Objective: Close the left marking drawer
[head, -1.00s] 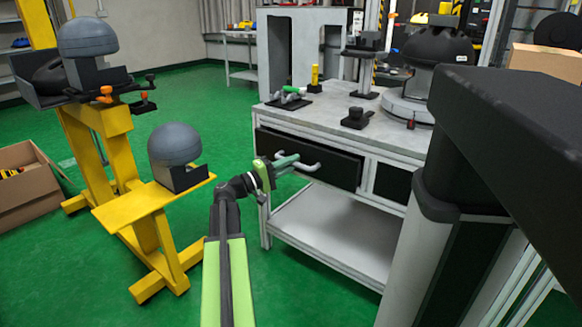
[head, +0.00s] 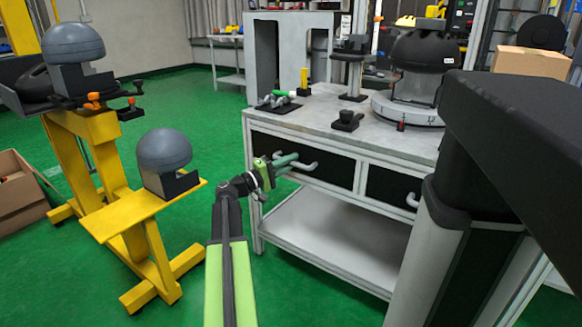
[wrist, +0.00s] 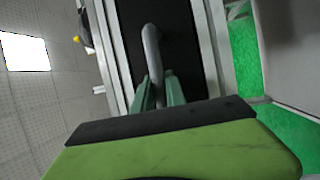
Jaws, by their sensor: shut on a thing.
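The left marking drawer (head: 325,168) has a black front with a grey bar handle (head: 305,166), under the top of the grey workbench (head: 345,140). Its front looks about level with the bench frame. My gripper (head: 288,160) is shut on the handle at its left part. In the wrist view, the handle (wrist: 151,48) runs down between the two green fingertips (wrist: 159,88), with the black drawer front (wrist: 175,40) behind it. The fingers hide part of the handle.
A right drawer (head: 390,186) with its own handle sits beside it. A yellow stand (head: 130,212) with a grey dome (head: 165,158) is left of my arm. A dark-topped pillar fills the right side. Green floor lies open between stand and bench.

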